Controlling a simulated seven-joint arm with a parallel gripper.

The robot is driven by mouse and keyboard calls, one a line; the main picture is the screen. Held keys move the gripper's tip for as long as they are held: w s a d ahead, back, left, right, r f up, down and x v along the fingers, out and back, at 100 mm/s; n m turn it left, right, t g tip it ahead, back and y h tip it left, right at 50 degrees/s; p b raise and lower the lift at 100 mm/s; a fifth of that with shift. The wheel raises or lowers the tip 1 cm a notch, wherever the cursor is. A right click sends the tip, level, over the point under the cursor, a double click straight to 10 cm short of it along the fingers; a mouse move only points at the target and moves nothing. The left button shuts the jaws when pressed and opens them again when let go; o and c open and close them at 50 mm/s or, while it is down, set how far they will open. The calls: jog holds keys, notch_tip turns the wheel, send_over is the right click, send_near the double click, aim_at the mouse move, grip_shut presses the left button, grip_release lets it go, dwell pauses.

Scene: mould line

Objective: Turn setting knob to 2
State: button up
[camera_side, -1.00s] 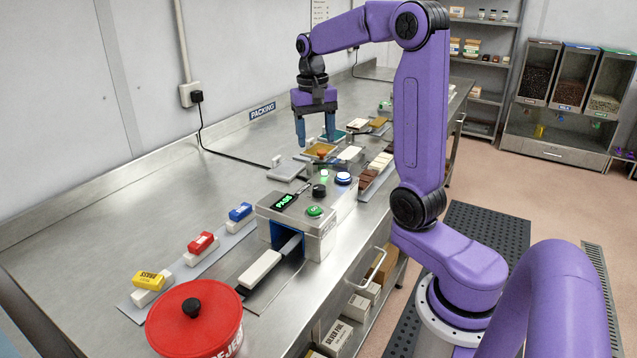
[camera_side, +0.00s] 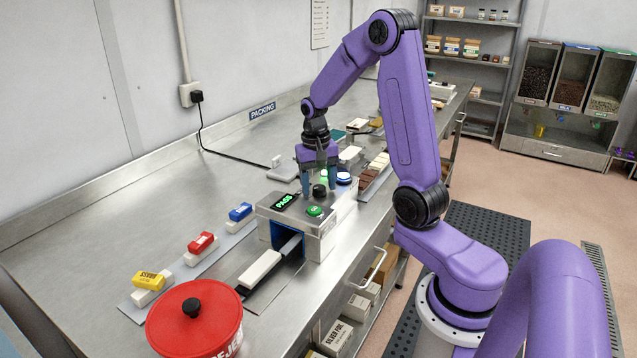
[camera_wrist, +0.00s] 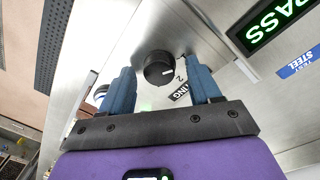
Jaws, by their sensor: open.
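The setting knob (camera_side: 319,191) is a small black knob on top of the grey metal machine (camera_side: 328,243). The pointer looks turned toward the side of the "2", but I cannot tell the exact setting. My gripper (camera_side: 319,187) is open, its blue fingers just above and either side of the knob. In the wrist view the knob lies between and beyond the fingertips, apparently untouched.
A red-lidded reject bin (camera_side: 195,310) stands at the front.

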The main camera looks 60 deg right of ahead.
jog(key=c, duration=1.1)
jog(key=shift+o, duration=0.2)
jog(key=shift+m, duration=0.4)
jog(key=m, duration=1.1)
jog(key=shift+d, duration=0.15)
jog(key=o, duration=1.1)
jog(key=shift+y, duration=0.3)
jog(key=shift+c, duration=0.2)
